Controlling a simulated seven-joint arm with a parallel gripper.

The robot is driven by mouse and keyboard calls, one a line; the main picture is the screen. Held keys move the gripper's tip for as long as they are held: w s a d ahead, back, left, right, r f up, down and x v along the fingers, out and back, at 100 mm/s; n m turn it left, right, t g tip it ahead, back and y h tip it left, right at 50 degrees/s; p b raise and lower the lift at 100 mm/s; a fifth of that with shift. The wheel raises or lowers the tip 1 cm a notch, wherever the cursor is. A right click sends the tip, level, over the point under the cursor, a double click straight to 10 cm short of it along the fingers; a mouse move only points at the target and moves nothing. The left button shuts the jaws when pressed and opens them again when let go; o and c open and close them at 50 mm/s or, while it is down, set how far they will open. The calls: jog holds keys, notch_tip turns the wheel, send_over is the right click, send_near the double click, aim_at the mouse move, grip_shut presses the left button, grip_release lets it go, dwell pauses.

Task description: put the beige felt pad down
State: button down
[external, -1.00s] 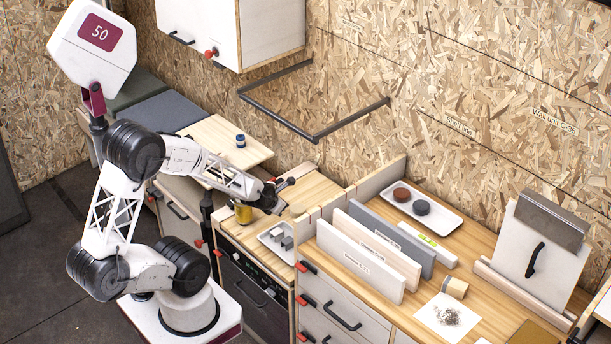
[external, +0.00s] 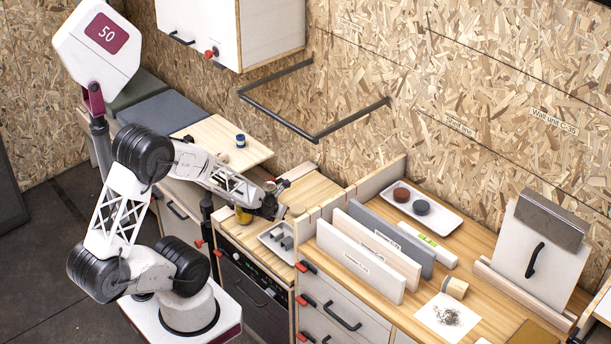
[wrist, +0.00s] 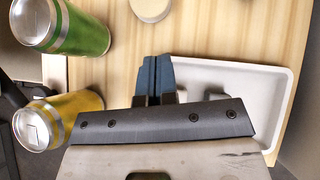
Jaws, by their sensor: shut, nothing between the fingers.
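The beige felt pad, a pale round disc (external: 297,210), lies flat on the wooden counter beyond the white tray. It also shows in the wrist view (wrist: 150,8), cut off by the top edge. My gripper (wrist: 153,62) has its blue fingers together with nothing between them. The fingertips point toward the pad and are apart from it in the wrist view. In the external view my gripper (external: 280,211) is low over the counter, just left of the pad. Its height above the wood is hard to tell.
A white tray (wrist: 277,92) with grey blocks sits right of my fingers, partly hidden. A green can (wrist: 85,30) and a yellow can (wrist: 75,108) stand to the left. Upright panels (external: 350,258) stand on the counter to the right. Bare wood lies around the pad.

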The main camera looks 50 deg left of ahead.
aim_at(296, 215)
jog(key=shift+x, duration=4.6)
jog(key=shift+w+a, duration=0.25)
jog(key=shift+w, duration=0.95)
jog(key=shift+w+a, duration=0.25)
jog(key=shift+w, duration=0.95)
jog(key=shift+w+a, duration=0.3)
jog(key=shift+w, duration=0.85)
jog(key=shift+s+r, duration=0.1)
jog(key=shift+r, duration=0.05)
jog(key=v, duration=0.9)
jog(key=shift+s+r, duration=0.2)
